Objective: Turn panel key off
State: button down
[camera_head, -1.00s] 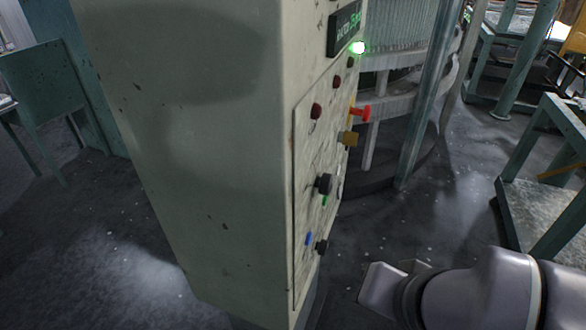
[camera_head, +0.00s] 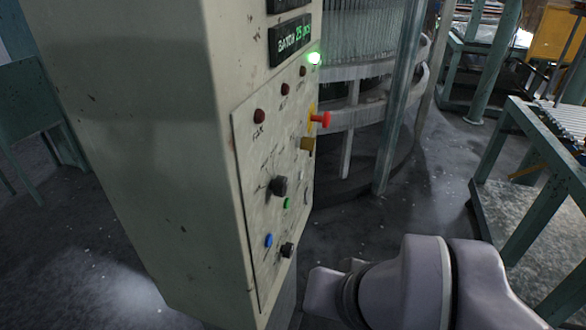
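The control panel (camera_head: 258,165) is a pale plate on the side of a tall cream cabinet (camera_head: 135,130), seen at a slant. It carries a red knob on a yellow base (camera_head: 320,119), a brass-yellow block (camera_head: 307,144), black knobs (camera_head: 278,186) and (camera_head: 287,249), a green button (camera_head: 287,203) and a blue button (camera_head: 268,240). A small pale round fitting (camera_head: 307,196) sits at its right edge. I cannot tell which part is the key. My grey arm (camera_head: 410,285) is at the lower right, apart from the panel; its end (camera_head: 325,295) shows no clear fingers.
Dark red lamps (camera_head: 259,116) line the panel's upper part. A round metal machine (camera_head: 350,110) stands behind. A green-framed table (camera_head: 540,160) is at right. Floor between is clear.

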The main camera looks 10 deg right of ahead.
aim_at(305, 143)
jog(key=i+l+z, duration=0.2)
jog(key=z, duration=0.25)
jog(key=i+l+z, duration=0.2)
jog(key=z, duration=0.2)
